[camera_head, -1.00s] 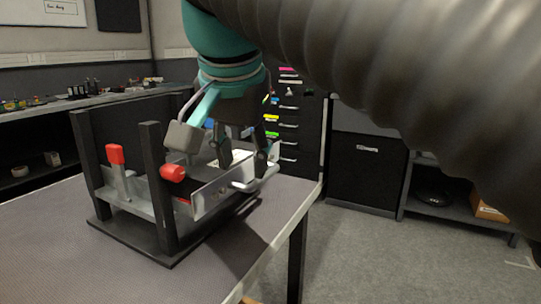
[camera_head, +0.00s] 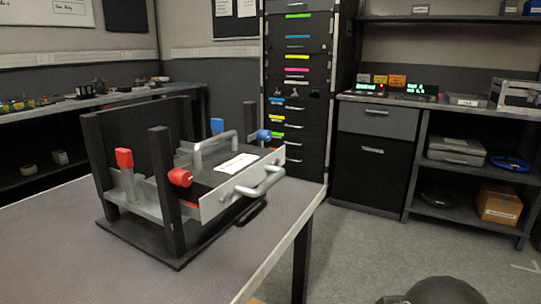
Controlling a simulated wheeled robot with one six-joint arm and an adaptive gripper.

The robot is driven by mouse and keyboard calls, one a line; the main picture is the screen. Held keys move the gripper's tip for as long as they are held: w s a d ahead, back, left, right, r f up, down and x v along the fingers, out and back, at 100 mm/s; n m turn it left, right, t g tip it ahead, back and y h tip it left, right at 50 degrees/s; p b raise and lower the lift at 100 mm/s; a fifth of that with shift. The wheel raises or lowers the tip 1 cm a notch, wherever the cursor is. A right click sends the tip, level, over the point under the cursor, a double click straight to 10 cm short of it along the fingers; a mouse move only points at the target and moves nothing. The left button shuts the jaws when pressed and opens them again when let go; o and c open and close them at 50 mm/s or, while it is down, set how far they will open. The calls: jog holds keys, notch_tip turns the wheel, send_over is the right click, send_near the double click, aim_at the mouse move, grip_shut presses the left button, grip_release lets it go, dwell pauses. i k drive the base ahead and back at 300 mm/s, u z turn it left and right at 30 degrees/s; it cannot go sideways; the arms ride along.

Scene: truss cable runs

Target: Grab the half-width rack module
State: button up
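The half-width rack module appears to be the dark box (camera_head: 208,178) with a white label on top and a grey carrying handle (camera_head: 213,147). It sits in a dark open rack frame (camera_head: 160,190) on the table. A silver front panel (camera_head: 222,196) with a pale bar handle (camera_head: 262,181) faces right. A red knob (camera_head: 180,177) and a blue knob (camera_head: 264,135) are at the front's two ends. A red lever (camera_head: 124,158) and a blue lever (camera_head: 217,125) stand farther back. My gripper is out of view.
The grey table (camera_head: 60,245) has free room left of and in front of the frame. Its right edge runs close by the frame. Beyond it are a drawer cabinet (camera_head: 296,60), shelves with a cardboard box (camera_head: 499,204), and open floor (camera_head: 400,245).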

aim_at(224, 171)
jog(key=z, duration=0.85)
jog(key=k, duration=1.15)
jog(key=u, duration=1.15)
